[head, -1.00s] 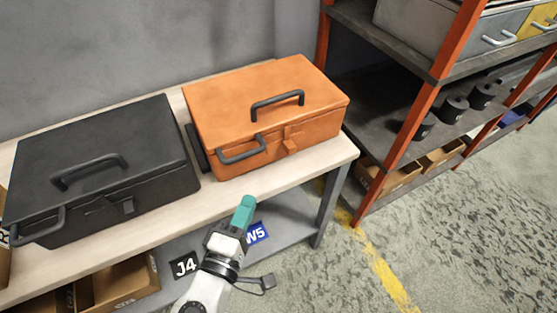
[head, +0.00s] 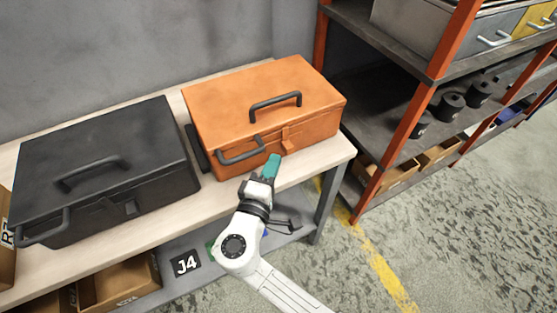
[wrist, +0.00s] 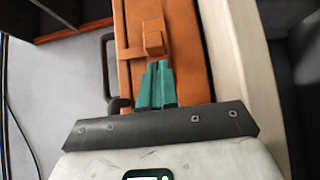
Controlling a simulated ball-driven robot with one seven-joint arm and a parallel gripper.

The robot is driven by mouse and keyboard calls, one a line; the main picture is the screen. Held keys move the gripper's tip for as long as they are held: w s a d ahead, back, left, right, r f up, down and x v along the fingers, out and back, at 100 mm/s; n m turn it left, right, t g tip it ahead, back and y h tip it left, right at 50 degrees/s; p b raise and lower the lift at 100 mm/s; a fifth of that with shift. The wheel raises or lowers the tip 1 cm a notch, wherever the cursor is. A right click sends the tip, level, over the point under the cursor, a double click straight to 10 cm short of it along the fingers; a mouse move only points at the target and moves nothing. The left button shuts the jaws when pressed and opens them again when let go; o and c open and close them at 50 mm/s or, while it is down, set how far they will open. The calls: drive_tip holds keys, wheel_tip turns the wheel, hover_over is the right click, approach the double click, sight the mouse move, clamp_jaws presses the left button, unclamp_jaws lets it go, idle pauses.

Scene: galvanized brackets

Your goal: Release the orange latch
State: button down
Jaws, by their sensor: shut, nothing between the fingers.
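The orange case (head: 225,105) sits closed at the right end of the workbench. It has a dark handle on its lid and another on its front. Its orange latch (head: 287,143) is on the front face, right of the front handle (head: 241,151). In the wrist view the latch (wrist: 153,38) is a small orange block just beyond my fingertips. My gripper (head: 273,160) has teal fingers, pressed together and empty. It is in front of the case, slightly below and left of the latch. In the wrist view the fingertips (wrist: 158,66) look very close to the latch; I cannot tell whether they touch.
A black case (head: 100,165) stands to the left on the light bench top (head: 215,200). Cardboard boxes (head: 120,285) lie on the lower shelf. An orange-post rack (head: 405,125) with dark spools stands at the right. The floor at right is clear.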

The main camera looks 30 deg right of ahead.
sight(287, 147)
drive_tip(key=shift+d, duration=0.75)
drive_tip(key=d, duration=0.4)
drive_tip(key=shift+a, duration=0.1)
